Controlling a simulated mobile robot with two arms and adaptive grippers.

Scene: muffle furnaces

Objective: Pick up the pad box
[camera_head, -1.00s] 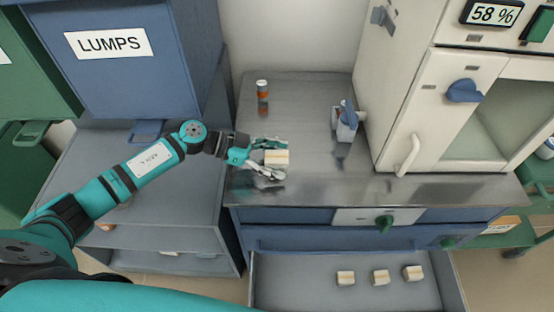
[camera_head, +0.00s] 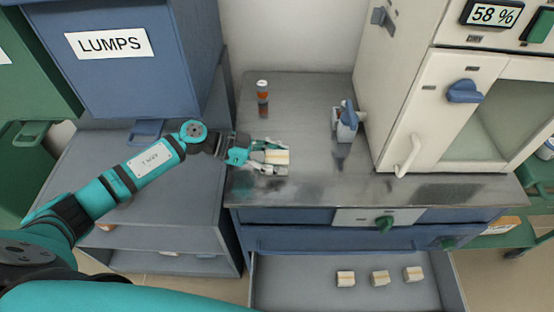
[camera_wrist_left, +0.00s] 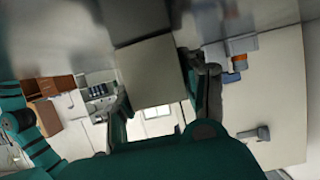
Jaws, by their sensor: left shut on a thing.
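The pad box is a small cream box (camera_head: 277,157) with a tan band, at the left front of the grey metal worktop. My left gripper (camera_head: 271,156) reaches in from the left and is shut on this box, a finger on each side. In the left wrist view the box (camera_wrist_left: 153,72) shows as a large grey-beige block between the fingers. I cannot tell whether the box touches the worktop. My right gripper is not in view.
An orange-brown bottle (camera_head: 262,90) stands at the back left of the worktop (camera_head: 300,110). A blue LUMPS bin (camera_head: 130,70) is at left.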

